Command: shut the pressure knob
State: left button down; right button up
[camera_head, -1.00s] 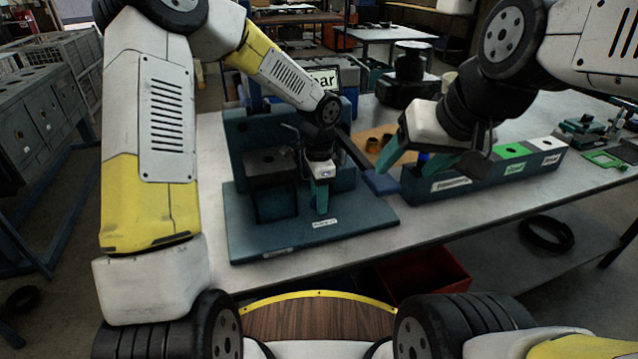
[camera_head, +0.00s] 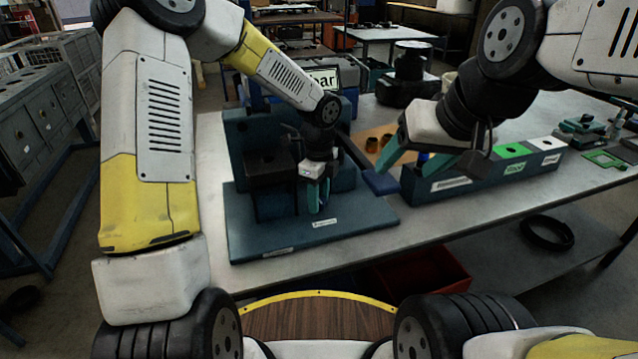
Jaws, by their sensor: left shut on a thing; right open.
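The blue test stand (camera_head: 350,224) lies on the table, with a flat base plate and an upright block at the back. My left gripper (camera_head: 318,200) points down over the base plate, in front of the block. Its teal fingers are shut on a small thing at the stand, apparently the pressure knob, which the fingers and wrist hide. My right gripper (camera_head: 416,166) is open and empty, above the near end of the long blue bin rack, to the right of the stand.
The long blue rack (camera_head: 430,188) has white, green and dark labelled sections. A wooden board with brown round parts (camera_head: 372,145) lies behind it. A dark cylindrical device (camera_head: 408,75) stands at the back. A red bin (camera_head: 430,270) is below the table edge. The table's front right is clear.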

pick_arm(q)
jog(key=shift+a+m, duration=0.1)
jog(key=shift+m, duration=0.2)
jog(key=c, duration=0.9)
grip_release()
notch_tip(320, 180, up, 8)
jog(key=shift+f, duration=0.1)
